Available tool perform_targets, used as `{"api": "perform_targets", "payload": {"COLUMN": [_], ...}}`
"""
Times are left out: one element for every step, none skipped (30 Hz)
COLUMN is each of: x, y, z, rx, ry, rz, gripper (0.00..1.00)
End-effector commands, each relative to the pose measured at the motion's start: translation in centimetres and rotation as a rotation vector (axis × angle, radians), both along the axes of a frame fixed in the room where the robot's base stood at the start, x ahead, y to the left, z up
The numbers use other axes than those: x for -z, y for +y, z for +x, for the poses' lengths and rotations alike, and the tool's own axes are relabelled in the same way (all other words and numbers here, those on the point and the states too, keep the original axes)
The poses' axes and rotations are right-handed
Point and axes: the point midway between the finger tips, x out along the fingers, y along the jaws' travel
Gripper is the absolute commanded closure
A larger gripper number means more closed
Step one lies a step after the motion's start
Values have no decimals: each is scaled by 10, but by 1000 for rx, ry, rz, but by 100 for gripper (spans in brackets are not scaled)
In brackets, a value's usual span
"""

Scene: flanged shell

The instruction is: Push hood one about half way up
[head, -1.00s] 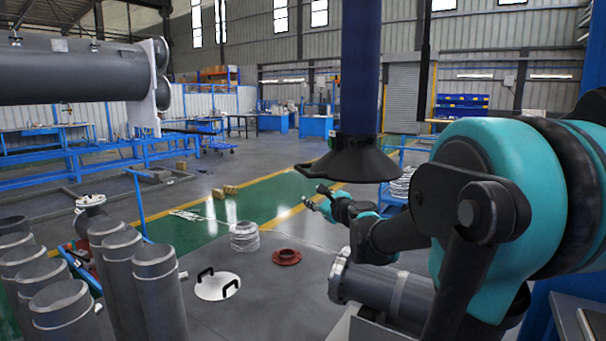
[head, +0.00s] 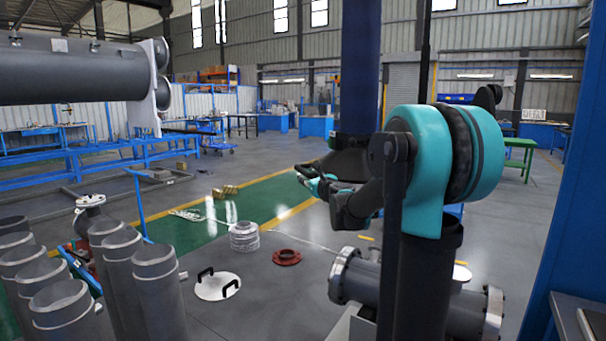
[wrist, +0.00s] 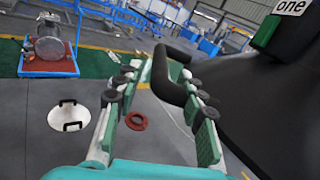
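Hood one (head: 348,142) is a dark hood at the lower end of a thick blue vertical duct (head: 360,60). In the head view my arm hides much of it. In the wrist view its black side (wrist: 265,110) fills the right, with a label reading "one" (wrist: 290,7). A bent black handle (wrist: 165,75) sticks out from it. My gripper (head: 304,178) is at the hood's left side. In the wrist view my gripper (wrist: 160,85) is open, with the handle between its spread fingers. I cannot tell whether either finger touches it.
Below lie a red flange ring (head: 287,257), a white round lid (head: 218,286) with two black handles and a ribbed metal piece (head: 244,236). Several grey pipes (head: 160,290) stand at lower left. A large flanged pipe (head: 350,278) lies under my arm.

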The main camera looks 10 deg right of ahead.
Motion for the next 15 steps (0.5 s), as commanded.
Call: {"api": "perform_targets", "payload": {"x": [0,0,0,0,0,0,0,0,0,0,0,0,0,0,0], "y": [3,5,6,7,9,10,10,11,12,13,13,14,14,14,15], "z": [10,15,22,26,31,36,40,43,47,49,51,53,55,55,56], "rx": [-2,-2,-2,-2,-2,-2,-1,-1,-1,-1,-1,-1,-1,-1,-1], "ry": [0,0,0,0,0,0,0,0,0,0,0,0,0,0,0], "rz": [0,0,0,0,0,0,0,0,0,0,-1,-1,-1,-1,-1], "gripper": [61,61,61,61,61,61,61,61,61,61,61,61,61,61,61]}}
